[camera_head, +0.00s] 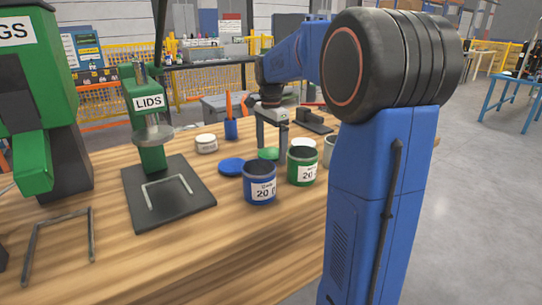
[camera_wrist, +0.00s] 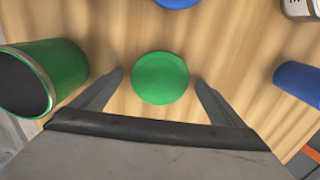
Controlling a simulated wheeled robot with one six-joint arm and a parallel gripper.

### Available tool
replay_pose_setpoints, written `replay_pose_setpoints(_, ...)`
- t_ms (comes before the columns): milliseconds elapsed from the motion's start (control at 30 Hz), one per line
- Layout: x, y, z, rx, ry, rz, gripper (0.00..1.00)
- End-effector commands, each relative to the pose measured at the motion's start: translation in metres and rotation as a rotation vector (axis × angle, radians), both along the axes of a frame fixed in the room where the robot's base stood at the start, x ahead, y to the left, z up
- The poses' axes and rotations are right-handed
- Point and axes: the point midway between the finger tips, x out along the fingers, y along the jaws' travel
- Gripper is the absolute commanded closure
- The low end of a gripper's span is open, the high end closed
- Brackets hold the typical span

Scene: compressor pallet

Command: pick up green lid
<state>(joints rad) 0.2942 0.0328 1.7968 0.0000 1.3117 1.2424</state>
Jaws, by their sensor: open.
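The green lid (camera_wrist: 160,78) is a flat round disc lying on the wooden table. In the wrist view it sits between the two open fingers of my gripper (camera_wrist: 158,85), with a gap on each side. In the head view the green lid (camera_head: 268,153) shows under my gripper (camera_head: 272,148), just behind the cans. The height of the fingertips above the table is hard to tell.
A green can (camera_head: 302,167) stands close beside the lid; it also shows in the wrist view (camera_wrist: 62,65). A blue can (camera_head: 259,184), a blue lid (camera_head: 231,166), a blue cup (camera_head: 231,128) and a white jar (camera_head: 206,143) are nearby. A lid press (camera_head: 150,125) stands left.

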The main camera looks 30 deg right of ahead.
Motion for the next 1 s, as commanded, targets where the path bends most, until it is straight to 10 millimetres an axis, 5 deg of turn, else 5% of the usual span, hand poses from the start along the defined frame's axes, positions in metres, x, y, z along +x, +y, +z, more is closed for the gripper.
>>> replay_pose_setpoints(33, 0.0, 0.0, 0.0, 0.0, 0.0, 0.0, 0.09)
replay_pose_setpoints(200, 0.0, 0.0, 0.0, 0.0, 0.0, 0.0, 0.5)
replay_pose_setpoints(667, 0.0, 0.0, 0.007, 0.0, -0.001, 0.0, 0.51)
replay_pose_setpoints(1000, 0.0, 0.0, 0.065, -0.001, -0.003, 0.0, 0.51)
